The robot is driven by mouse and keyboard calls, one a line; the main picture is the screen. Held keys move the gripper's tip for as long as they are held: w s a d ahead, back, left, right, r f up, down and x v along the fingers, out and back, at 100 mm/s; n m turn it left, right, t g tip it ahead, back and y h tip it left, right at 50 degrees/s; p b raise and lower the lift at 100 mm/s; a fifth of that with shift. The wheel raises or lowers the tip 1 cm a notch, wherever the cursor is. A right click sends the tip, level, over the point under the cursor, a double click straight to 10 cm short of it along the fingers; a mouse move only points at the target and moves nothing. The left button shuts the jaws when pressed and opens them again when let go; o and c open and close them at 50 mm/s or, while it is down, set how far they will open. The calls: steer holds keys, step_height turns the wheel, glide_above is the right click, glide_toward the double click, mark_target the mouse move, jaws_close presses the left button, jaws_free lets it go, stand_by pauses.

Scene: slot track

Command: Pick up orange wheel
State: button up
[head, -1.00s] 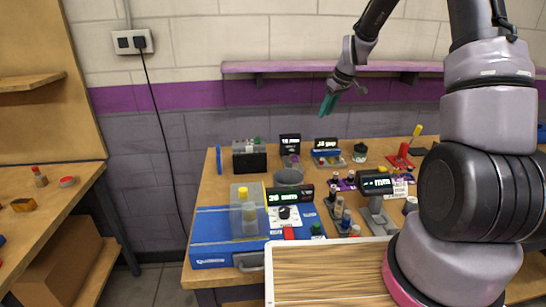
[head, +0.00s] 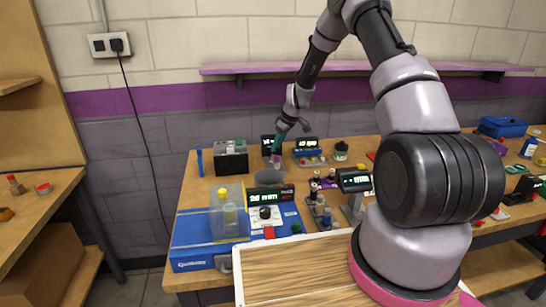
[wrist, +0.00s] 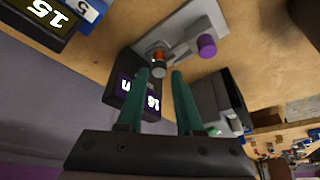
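A small orange-topped grey piece (wrist: 158,60), which looks like the orange wheel, stands on a grey plate beside a purple cylinder (wrist: 207,46) in the wrist view. I cannot make out the orange piece in the head view. My gripper (wrist: 160,73) has two green fingers, apart with nothing held between them. The fingertips point toward the orange piece and lie close to it in the picture; the exact distance is unclear. In the head view my gripper (head: 277,146) hangs over the back of the workbench, just above a small purple part.
A dark display box (wrist: 128,98) stands beside the orange piece. A grey and black block (wrist: 222,100) is on the right.

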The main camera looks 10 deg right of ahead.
mark_target(273, 155)
steer(key=x, duration=0.4)
steer(key=shift+f, duration=0.15)
jaws_close()
